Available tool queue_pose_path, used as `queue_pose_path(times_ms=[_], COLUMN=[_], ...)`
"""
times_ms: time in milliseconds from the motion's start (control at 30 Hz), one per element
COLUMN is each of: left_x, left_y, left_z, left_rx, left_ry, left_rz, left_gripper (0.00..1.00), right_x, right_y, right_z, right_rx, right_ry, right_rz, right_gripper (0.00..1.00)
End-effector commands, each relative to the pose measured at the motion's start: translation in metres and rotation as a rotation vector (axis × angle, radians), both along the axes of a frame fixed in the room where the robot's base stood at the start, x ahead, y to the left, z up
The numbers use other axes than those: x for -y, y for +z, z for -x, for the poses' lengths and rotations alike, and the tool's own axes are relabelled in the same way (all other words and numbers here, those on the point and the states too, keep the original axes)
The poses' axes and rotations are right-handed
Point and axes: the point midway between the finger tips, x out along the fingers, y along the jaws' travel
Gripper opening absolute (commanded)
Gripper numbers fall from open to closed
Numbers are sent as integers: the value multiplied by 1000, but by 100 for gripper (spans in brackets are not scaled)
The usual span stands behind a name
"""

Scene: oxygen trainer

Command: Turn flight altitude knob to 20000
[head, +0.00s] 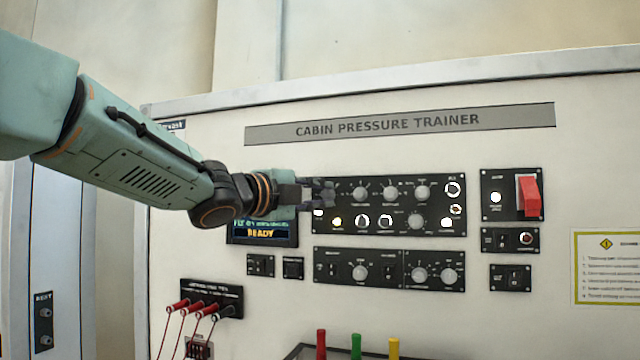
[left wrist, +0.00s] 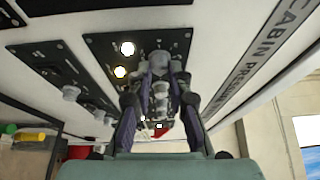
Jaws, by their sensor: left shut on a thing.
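The upper black control panel (head: 400,236) sits under the CABIN PRESSURE TRAINER sign, with several grey knobs, round lit indicators and a few white rings. My left gripper (head: 326,192) reaches in from the left to this panel's upper left corner. In the left wrist view its two fingers (left wrist: 160,66) close from both sides on a grey knob (left wrist: 160,60). In the head view the fingers hide that knob. Its label and pointer cannot be read, so I cannot tell which altitude it points to. My right gripper is not in view.
A display (head: 263,233) reading READY is partly behind my left wrist. A lower knob panel (head: 390,284) sits below. A red switch cover (head: 529,195) is at right.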

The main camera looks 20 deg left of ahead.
Motion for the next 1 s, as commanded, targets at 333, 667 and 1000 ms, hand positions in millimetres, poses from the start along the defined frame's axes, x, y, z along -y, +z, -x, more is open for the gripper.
queue_pose_path(times_ms=[333, 667, 1000], left_x=[-1, -1, -1], left_y=[2, 3, 4], left_z=[-1, 0, 0], left_rx=[3, 7, 10], left_ry=[4, 4, 3], left_rz=[-156, -192, -192], left_gripper=[0, 0, 23], right_x=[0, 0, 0], right_y=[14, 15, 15], right_z=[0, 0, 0], right_rx=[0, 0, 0], right_ry=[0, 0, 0], right_rz=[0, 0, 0], right_gripper=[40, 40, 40])
